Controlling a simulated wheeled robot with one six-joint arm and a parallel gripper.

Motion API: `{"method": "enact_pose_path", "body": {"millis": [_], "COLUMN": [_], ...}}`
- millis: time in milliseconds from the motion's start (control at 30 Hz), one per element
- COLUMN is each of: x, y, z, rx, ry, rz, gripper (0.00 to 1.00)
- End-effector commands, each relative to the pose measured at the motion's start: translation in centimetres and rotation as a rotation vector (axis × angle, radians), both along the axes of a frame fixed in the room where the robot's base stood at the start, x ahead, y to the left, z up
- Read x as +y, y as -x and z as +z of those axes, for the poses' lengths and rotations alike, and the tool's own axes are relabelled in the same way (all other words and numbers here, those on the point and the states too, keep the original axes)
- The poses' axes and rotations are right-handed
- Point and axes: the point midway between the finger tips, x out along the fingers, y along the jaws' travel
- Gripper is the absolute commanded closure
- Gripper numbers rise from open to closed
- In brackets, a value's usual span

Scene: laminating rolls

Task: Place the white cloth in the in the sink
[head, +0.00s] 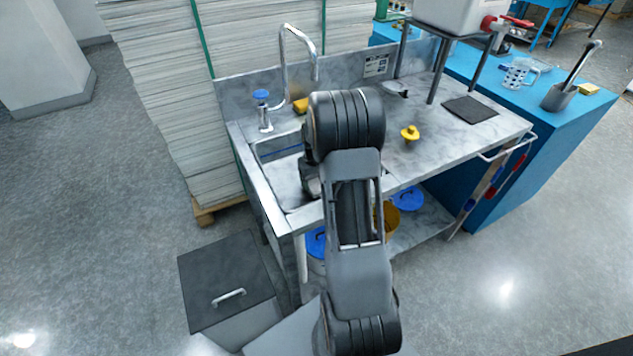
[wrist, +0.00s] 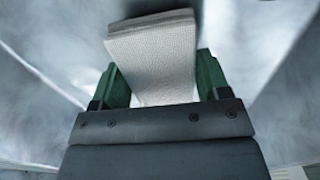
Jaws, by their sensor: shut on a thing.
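The white cloth (wrist: 152,52) is folded and textured in the wrist view. My gripper (wrist: 160,80) is shut on it, with green fingers on both sides of the cloth. Bright grey metal surfaces curve around the cloth in that view. In the head view, the steel sink (head: 285,185) is set in the left part of the metal counter. My arm reaches over the sink's right side and hides part of the basin.
A tall faucet (head: 284,70) and a blue-topped tap (head: 262,105) stand behind the sink, near a yellow sponge (head: 300,105). A yellow stopper (head: 410,132) and a dark mat (head: 470,109) lie on the counter to the right. A dark-lidded bin (head: 225,278) stands at front left.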

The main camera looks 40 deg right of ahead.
Motion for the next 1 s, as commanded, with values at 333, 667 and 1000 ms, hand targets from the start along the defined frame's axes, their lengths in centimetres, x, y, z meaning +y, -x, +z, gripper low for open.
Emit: {"method": "enact_pose_path", "body": {"millis": [333,667,1000], "x": [-0.3,-0.3,-0.3], "y": [0.0,0.1,0.1], "z": [-1.2,-1.5,-1.4], "rx": [0.000,0.000,0.000], "ry": [0.000,0.000,0.000], "rz": [0.001,0.001,0.001], "gripper": [0.56,0.16,0.05]}}
